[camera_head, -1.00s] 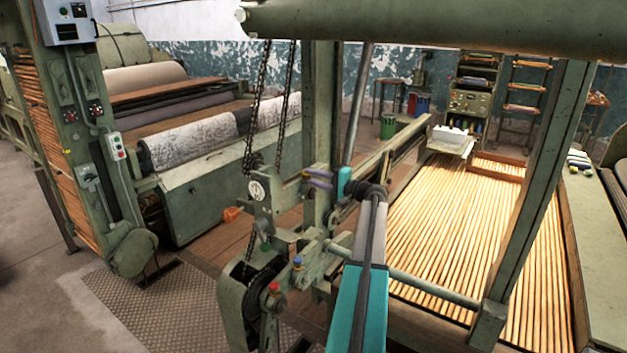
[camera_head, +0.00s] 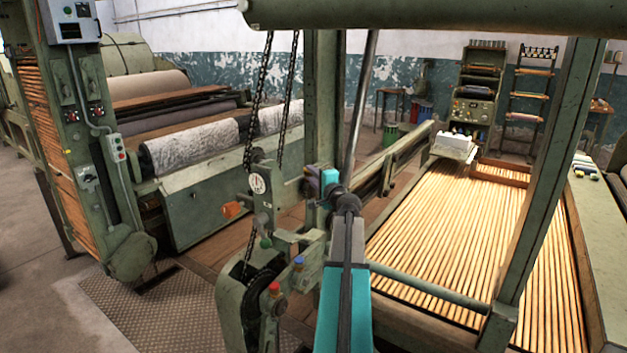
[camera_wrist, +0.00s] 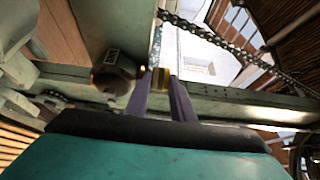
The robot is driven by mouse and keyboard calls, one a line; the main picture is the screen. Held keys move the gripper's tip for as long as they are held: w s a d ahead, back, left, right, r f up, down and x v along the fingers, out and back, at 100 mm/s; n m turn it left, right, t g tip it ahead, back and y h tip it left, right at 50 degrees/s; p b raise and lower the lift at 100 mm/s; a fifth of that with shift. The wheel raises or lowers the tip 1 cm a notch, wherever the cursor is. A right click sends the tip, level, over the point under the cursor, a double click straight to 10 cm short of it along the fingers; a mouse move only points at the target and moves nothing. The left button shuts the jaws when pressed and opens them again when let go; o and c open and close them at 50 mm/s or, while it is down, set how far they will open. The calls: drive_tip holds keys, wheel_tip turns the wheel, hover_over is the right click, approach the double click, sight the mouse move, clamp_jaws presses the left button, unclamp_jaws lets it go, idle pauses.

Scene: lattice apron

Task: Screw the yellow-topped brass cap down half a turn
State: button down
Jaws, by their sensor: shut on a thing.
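In the wrist view, my gripper (camera_wrist: 163,92) has its two purple fingers closed on a small yellow and brass piece, the cap (camera_wrist: 161,77). Its lower part lies between the fingertips. In the head view, my gripper (camera_head: 311,187) is beside the green frame, just right of the round dial; the cap cannot be made out there. Whether the cap's thread is seated cannot be seen.
A white dial (camera_head: 258,183) sits left of my gripper. Below are red-topped (camera_head: 274,288), blue-topped (camera_head: 298,261) and green-topped (camera_head: 265,243) caps. An orange part (camera_head: 232,210) sticks out at left. Chains (camera_head: 250,130) hang close by. A green post (camera_head: 322,110) stands behind.

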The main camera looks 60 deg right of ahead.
drive_tip(key=shift+w+a+m+g+h, duration=0.1)
drive_tip(key=shift+a+m+g+h, duration=0.05)
drive_tip(key=shift+m+g+h, duration=0.45)
drive_tip(key=shift+w+a+m+g+h, duration=0.1)
drive_tip(key=shift+m+g+h, duration=0.3)
drive_tip(key=shift+h, duration=0.4)
drive_tip(key=shift+m, duration=0.3)
drive_tip(key=c, duration=1.8)
unclamp_jaws()
drive_tip(key=shift+w, duration=0.1)
drive_tip(key=shift+a, duration=0.1)
drive_tip(key=b+v, duration=0.3)
drive_tip(key=v, duration=1)
drive_tip(key=shift+a+b, duration=0.35)
